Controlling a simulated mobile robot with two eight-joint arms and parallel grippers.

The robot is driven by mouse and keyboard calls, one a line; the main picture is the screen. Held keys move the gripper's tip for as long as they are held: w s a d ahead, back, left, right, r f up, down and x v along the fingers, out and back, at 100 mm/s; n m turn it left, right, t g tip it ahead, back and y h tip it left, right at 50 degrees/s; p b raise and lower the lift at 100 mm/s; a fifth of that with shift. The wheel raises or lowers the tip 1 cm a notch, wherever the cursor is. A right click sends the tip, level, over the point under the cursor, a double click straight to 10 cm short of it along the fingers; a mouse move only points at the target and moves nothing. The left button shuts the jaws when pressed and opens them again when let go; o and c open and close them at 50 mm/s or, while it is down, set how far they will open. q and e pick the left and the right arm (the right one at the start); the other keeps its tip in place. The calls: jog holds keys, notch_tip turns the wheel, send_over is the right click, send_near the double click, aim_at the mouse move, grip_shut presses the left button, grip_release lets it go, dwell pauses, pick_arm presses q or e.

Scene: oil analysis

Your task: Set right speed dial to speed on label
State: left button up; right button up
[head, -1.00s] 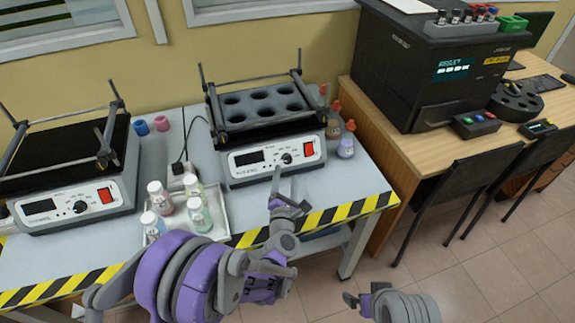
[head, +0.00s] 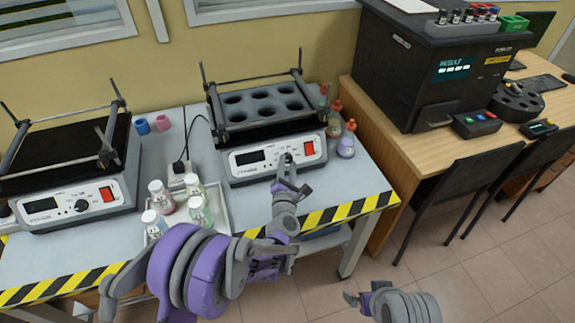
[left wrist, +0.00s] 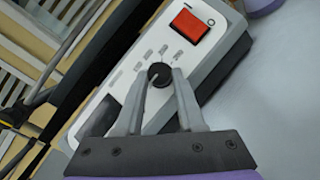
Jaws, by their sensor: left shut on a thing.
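The right shaker (head: 262,135) stands on the grey bench, with a holed rack on top. Its front panel has a dark display, a red switch (head: 308,148) and a black speed dial. The dial (left wrist: 159,74) shows in the left wrist view between my fingertips, with marks around it too small to read. My left gripper (head: 287,160) is shut on the dial; its fingers cover the dial in the head view. The red switch is also in the left wrist view (left wrist: 189,25). My right gripper (head: 356,298) is low at the bottom right, away from the bench; its jaws are unclear.
A second shaker (head: 70,165) stands at left. A white tray (head: 221,213) with several bottles lies left of my left forearm. Small bottles (head: 346,142) stand right of the right shaker. A desk with a black analyser (head: 415,75) is at right.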

pick_arm(q)
grip_shut()
